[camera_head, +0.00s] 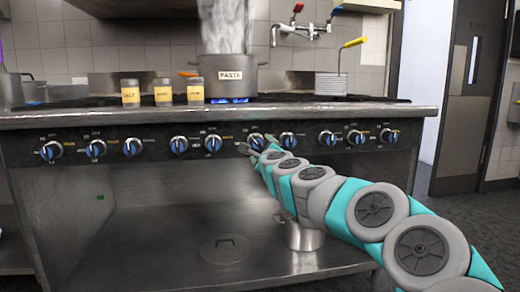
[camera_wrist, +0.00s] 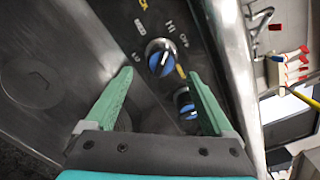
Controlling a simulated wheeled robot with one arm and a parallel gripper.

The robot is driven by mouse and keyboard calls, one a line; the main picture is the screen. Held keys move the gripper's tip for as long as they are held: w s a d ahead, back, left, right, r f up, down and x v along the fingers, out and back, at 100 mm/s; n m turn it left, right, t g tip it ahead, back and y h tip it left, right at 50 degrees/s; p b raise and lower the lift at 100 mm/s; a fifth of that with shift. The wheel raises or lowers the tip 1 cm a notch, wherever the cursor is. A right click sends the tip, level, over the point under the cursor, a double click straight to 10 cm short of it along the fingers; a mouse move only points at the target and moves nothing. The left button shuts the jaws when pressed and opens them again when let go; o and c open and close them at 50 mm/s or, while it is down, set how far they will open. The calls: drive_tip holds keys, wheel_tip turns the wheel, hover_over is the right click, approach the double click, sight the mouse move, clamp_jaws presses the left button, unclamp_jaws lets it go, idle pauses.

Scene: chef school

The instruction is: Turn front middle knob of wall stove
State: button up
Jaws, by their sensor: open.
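The wall stove's front panel (camera_head: 68,170) carries a row of blue-and-silver knobs below the steel counter edge. My gripper (camera_head: 256,147) is in front of a knob (camera_head: 257,140) near the middle of the row, partly covering it in the head view. In the wrist view, my open gripper (camera_wrist: 160,74) has its two green fingers on either side of this knob (camera_wrist: 160,57), which lies just beyond the tips. Contact cannot be told. The neighbouring knob (camera_head: 288,139) to the right also shows in the wrist view (camera_wrist: 184,102), beside the right finger.
A steaming pasta pot (camera_head: 230,78) stands over a blue flame on the stove top, with several labelled jars (camera_head: 163,93) to its left. A metal container (camera_head: 303,237) stands on the lower shelf (camera_head: 160,262) behind my arm. A fryer basket (camera_head: 331,83) is at the right.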

drive_tip(key=shift+v, duration=0.9)
drive_tip(key=shift+r, duration=0.1)
